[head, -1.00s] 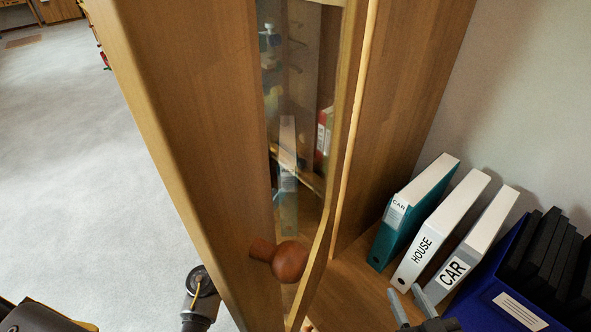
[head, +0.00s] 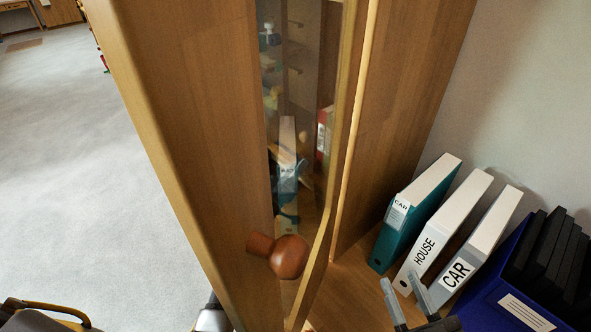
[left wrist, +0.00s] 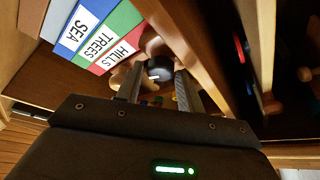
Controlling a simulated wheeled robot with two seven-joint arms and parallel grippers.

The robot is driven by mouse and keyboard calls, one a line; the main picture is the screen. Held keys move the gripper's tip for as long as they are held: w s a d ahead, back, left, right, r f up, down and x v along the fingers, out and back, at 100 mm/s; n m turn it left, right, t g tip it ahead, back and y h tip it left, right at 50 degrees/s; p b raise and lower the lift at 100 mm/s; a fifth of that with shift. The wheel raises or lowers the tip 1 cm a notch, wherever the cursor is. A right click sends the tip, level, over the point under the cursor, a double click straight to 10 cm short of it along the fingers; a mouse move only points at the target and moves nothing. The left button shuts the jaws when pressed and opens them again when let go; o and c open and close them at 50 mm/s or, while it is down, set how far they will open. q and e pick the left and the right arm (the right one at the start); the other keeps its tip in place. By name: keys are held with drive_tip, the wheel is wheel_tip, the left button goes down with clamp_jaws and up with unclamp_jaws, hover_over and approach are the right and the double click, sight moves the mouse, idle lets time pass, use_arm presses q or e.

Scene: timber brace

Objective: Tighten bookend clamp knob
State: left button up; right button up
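A dark round knob (left wrist: 160,68) shows in the left wrist view, in front of a tan wooden piece (left wrist: 122,76) that is partly hidden. My left gripper (left wrist: 158,80) is open, with its two fingers apart on either side of the knob; I cannot tell if either touches it. In the head view the left gripper is not clearly seen. No bookend can be made out in the head view.
A wooden door with a glass pane and a round red-brown knob (head: 289,257) stands in mid-view. The HOUSE binder (head: 440,230), a teal binder (head: 412,215) and a blue box (head: 512,285) stand at right. Binders labelled SEA, TREES (left wrist: 100,42) and HILLS are beside the dark knob.

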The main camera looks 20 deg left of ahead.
use_arm(q)
drive_tip(key=c, duration=0.7)
drive_tip(key=shift+m, duration=0.3)
drive_tip(key=shift+w+a+m+g+h+b, duration=0.1)
drive_tip(key=shift+m+g+h+b, duration=1)
drive_tip(key=shift+m, duration=2.25)
drive_tip(key=shift+s+a+m+g+h+b, duration=0.1)
drive_tip(key=shift+m+g+h, duration=0.45)
drive_tip(key=shift+m+h, duration=2)
drive_tip(key=shift+w+a+m+g+h+b, duration=0.1)
drive_tip(key=shift+m+g+h+b, duration=0.65)
drive_tip(key=shift+m, duration=3.35)
use_arm(e)
drive_tip(key=s+d+r+t+y, duration=0.1)
drive_tip(key=d+r+t+y, duration=0.1)
drive_tip(key=r+t, duration=0.3)
drive_tip(key=shift+s+d+r+m+t, duration=0.2)
drive_tip(key=shift+d+m+t, duration=0.2)
drive_tip(key=shift+d+t, duration=0.2)
use_arm(q)
drive_tip(key=shift+d+m+g, duration=0.1)
drive_tip(key=shift+m+g, duration=0.2)
drive_tip(key=shift+m, duration=0.1)
use_arm(e)
drive_tip(key=shift+r, duration=0.1)
use_arm(q)
drive_tip(key=o, duration=0.7)
